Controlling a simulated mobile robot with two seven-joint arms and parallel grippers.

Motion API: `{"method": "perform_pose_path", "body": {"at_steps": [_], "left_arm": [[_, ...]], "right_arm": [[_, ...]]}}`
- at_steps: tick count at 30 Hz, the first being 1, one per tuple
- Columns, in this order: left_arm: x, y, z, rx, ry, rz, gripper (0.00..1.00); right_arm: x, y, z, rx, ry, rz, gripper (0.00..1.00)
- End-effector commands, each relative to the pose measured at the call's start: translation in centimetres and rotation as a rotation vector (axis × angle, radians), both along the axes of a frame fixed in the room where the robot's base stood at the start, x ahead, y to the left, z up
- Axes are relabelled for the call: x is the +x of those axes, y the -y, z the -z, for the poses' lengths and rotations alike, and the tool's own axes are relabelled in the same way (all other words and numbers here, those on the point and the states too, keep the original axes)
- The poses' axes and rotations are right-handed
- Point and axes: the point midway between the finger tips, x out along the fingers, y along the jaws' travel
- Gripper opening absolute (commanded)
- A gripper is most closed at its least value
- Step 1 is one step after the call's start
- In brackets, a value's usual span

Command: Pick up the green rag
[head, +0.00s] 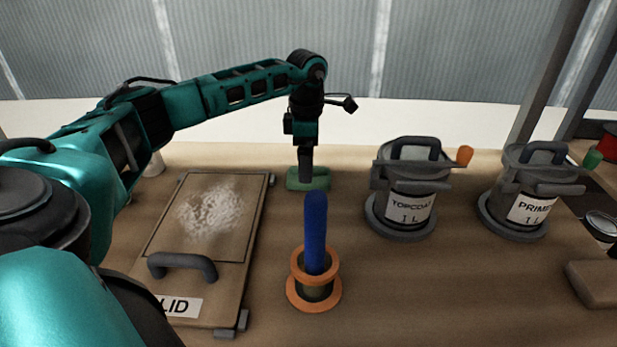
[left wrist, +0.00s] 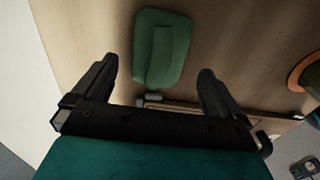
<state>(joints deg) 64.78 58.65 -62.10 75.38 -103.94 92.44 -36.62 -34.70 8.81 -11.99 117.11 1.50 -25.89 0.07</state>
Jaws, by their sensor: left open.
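The green rag (head: 321,184) lies flat on the wooden bench top, behind the blue-handled tool and right of the lid board. In the left wrist view the rag (left wrist: 162,48) has a raised fold along its middle and lies ahead of and between the two fingers. My left gripper (head: 306,172) points down directly over the rag in the head view and hides part of it. In the left wrist view the left gripper (left wrist: 155,78) is open with nothing between its fingers. I cannot tell the exact height of the fingertips above the rag. My right gripper is not seen.
A lid board (head: 255,235) with a grey handle and white powder lies left. A blue handle (head: 315,230) stands upright in an orange-rimmed spool (head: 314,304). A TOPCOAT can (head: 408,207) and a PRIMER can (head: 530,208) stand right. Bare bench lies between the rag and the TOPCOAT can.

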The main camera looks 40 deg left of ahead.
Motion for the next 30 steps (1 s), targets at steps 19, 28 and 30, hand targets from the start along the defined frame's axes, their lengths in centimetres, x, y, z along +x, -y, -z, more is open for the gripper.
{"method": "perform_pose_path", "body": {"at_steps": [19,28,30], "left_arm": [[0.4,0.2,3.6,0.000,0.000,0.000,0.83],[0.4,0.2,3.6,0.000,0.000,0.000,0.54],[0.4,0.2,3.6,0.000,0.000,0.000,0.47]], "right_arm": [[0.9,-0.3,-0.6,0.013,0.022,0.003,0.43],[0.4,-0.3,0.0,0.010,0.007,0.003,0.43],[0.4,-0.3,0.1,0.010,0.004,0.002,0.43]]}}
